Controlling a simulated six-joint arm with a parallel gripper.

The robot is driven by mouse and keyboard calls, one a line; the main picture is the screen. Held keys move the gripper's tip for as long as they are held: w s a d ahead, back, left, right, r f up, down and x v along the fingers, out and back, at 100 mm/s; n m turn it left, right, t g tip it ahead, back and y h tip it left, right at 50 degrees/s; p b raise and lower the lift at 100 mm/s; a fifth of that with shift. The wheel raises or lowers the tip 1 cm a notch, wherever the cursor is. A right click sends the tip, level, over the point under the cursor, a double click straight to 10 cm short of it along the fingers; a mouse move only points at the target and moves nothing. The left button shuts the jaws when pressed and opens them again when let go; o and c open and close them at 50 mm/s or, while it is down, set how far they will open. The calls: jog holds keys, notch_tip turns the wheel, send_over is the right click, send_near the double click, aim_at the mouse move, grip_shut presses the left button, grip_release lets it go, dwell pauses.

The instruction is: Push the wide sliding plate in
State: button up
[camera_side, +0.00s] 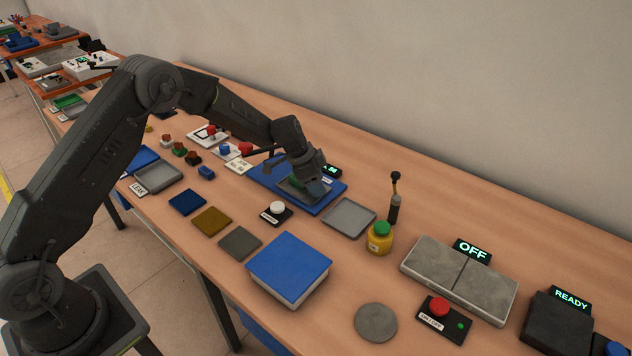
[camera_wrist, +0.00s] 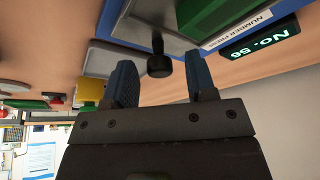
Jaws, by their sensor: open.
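A blue base (camera_side: 269,172) carries a grey plate (camera_side: 290,194) with a green block (camera_side: 297,182) on it; I take this grey plate for the wide sliding plate, but cannot be sure. My gripper (camera_side: 318,187) is low over the right part of this base and hides some of it. In the wrist view, my gripper (camera_wrist: 158,70) is open, with a black knob (camera_wrist: 159,66) on a short rod showing between its two blue fingers. I cannot tell if a finger touches the knob. The green block (camera_wrist: 214,14) also shows there, beside a "NUMBER PRESS" label.
A lit number display (camera_wrist: 258,38) stands close beside the base. A grey tray (camera_side: 348,217) and a yellow jar with a green top (camera_side: 380,239) stand to the right. A blue-topped box (camera_side: 289,262) is in front. A split grey slab (camera_side: 459,280) is farther right.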

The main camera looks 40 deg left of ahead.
aim_at(306, 189)
grip_shut()
dwell(0.3)
jog(key=a, duration=0.3)
jog(key=shift+a, duration=0.3)
grip_release()
jog(key=shift+d, duration=0.1)
